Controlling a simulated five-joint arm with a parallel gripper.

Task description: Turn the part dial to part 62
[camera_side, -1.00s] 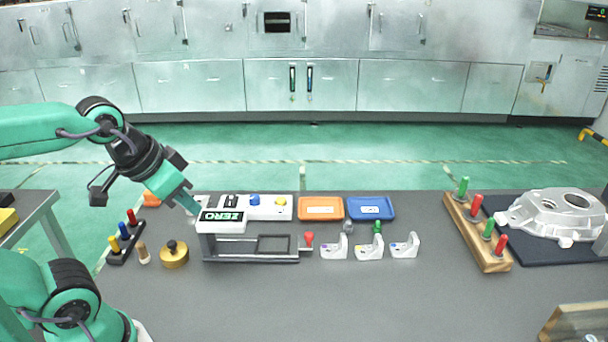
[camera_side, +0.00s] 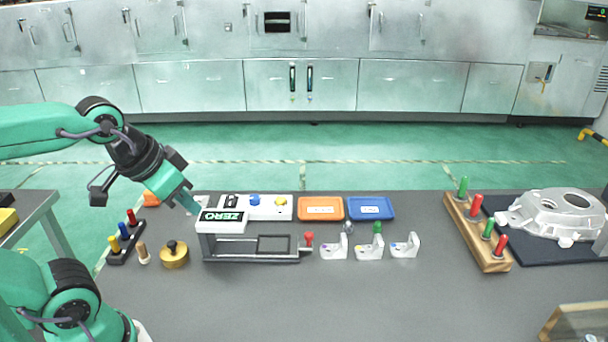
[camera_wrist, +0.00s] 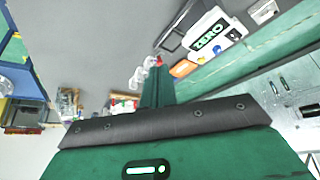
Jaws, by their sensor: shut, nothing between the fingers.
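A white control box (camera_side: 270,213) stands at the back of the bench. Its top carries a black knob (camera_side: 231,201), a blue knob (camera_side: 254,200) and a yellow knob (camera_side: 280,201). I cannot tell which is the part dial, and no part number is readable. My gripper (camera_side: 193,209) is shut and empty, pointing down at the box's left end, left of the black knob. Whether it touches the box is unclear. In the wrist view my closed fingers (camera_wrist: 157,88) show green, with nothing held.
A grey gauge frame with a white ZERO block (camera_side: 221,222) stands just in front of the box. Orange (camera_side: 321,208) and blue (camera_side: 370,208) trays lie to the right. A brass weight (camera_side: 174,256) and a plug rack (camera_side: 124,243) stand at left. The front bench is clear.

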